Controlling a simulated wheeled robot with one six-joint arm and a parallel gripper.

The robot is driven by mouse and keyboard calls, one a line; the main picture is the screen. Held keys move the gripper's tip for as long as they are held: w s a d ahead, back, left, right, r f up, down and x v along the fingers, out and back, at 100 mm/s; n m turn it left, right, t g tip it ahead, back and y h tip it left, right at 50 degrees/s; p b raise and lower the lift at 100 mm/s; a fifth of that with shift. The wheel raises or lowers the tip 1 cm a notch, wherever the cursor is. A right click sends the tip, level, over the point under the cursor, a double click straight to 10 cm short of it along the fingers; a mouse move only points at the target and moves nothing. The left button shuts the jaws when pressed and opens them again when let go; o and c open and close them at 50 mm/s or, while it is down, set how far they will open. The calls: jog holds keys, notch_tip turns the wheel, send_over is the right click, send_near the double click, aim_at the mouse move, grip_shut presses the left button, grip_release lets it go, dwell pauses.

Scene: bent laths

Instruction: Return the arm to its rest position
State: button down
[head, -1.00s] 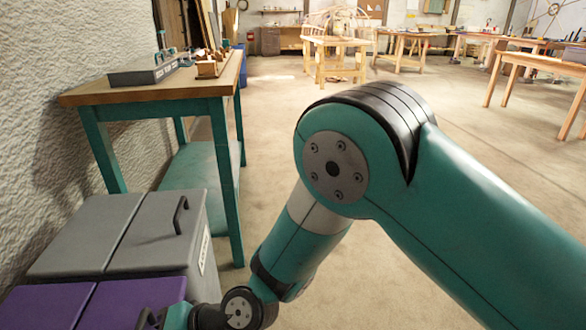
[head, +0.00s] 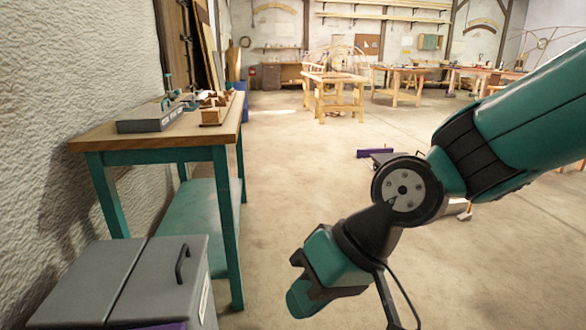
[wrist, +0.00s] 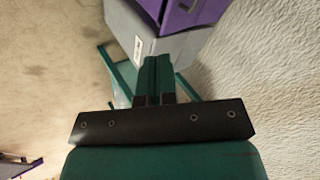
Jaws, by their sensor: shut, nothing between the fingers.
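My arm enters the head view from the right and bends down and left, with no object in its grasp. My gripper (head: 305,295) hangs over the bare floor at the bottom centre, right of the grey bins and clear of the bench. In the wrist view, the two teal fingers of my gripper (wrist: 155,70) lie side by side, shut, with nothing between them. The bins show beyond the fingertips in that view.
A teal workbench (head: 160,143) with tools stands along the left wall. A grey lidded bin (head: 160,280) stands before it. A purple object (head: 374,153) lies on the floor behind my arm. Wooden tables (head: 335,78) stand far back. The middle floor is open.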

jog(key=s+d+r+h, duration=0.2)
jog(key=s+d, duration=0.2)
jog(key=d, duration=0.3)
jog(key=s+d+r+h, duration=0.1)
jog(key=s+d, duration=0.3)
jog(key=d, duration=0.3)
notch_tip(320, 180, up, 24)
jog(key=p, duration=2.3)
jog(key=shift+w+a+f+n+p, duration=0.25)
jog(key=shift+n+p, duration=0.05)
jog(key=shift+n, duration=0.1)
jog(key=c, duration=1.7)
grip_release()
jog(key=shift+r, duration=0.25)
jog(key=shift+c, duration=0.2)
jog(key=o, duration=0.6)
jog(key=shift+a, duration=0.15)
